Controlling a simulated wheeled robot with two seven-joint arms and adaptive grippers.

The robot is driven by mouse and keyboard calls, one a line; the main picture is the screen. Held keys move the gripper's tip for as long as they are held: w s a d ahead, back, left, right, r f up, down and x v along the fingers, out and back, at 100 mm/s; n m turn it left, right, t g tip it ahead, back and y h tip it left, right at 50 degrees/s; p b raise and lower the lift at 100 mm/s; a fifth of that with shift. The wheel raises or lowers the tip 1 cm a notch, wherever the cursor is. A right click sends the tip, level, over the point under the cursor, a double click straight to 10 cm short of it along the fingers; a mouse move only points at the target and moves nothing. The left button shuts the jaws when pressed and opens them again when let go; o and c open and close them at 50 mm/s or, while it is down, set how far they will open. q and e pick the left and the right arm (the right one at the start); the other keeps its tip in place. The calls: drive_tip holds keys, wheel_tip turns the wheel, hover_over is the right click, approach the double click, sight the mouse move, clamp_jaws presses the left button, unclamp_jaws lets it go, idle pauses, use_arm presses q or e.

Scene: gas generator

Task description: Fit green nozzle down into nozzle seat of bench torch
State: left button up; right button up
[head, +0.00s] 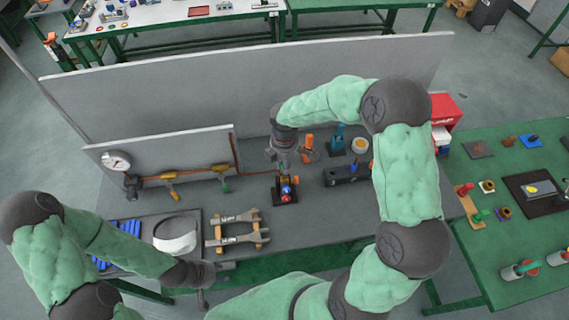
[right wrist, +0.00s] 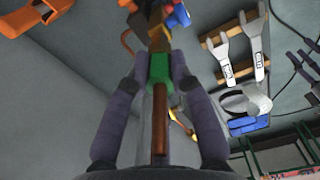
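The bench torch (head: 286,189) stands on a dark base on the grey bench, with blue and red parts showing. My right gripper (head: 284,168) reaches down from above, just over the torch. In the right wrist view, my right gripper (right wrist: 160,66) is shut on the green nozzle (right wrist: 160,70), whose brown tube runs back between the fingers. The torch's brown and blue parts (right wrist: 178,16) lie just beyond the fingertips. Whether nozzle and torch touch, I cannot tell; the seat is hidden. My left gripper (head: 212,280) is at the bench's front edge; its fingers are unclear.
Wrenches on a wooden rack (head: 237,230) lie left of the torch. A pressure gauge (head: 117,162) and pipe with valves stand further left by a low panel. A black block (head: 345,176) and an orange item (head: 309,148) stand close on the right.

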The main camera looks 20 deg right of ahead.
drive_tip(key=o, duration=0.4)
wheel_tip(320, 180, up, 12)
drive_tip(key=shift+r, duration=0.1)
idle(0.4)
idle(0.6)
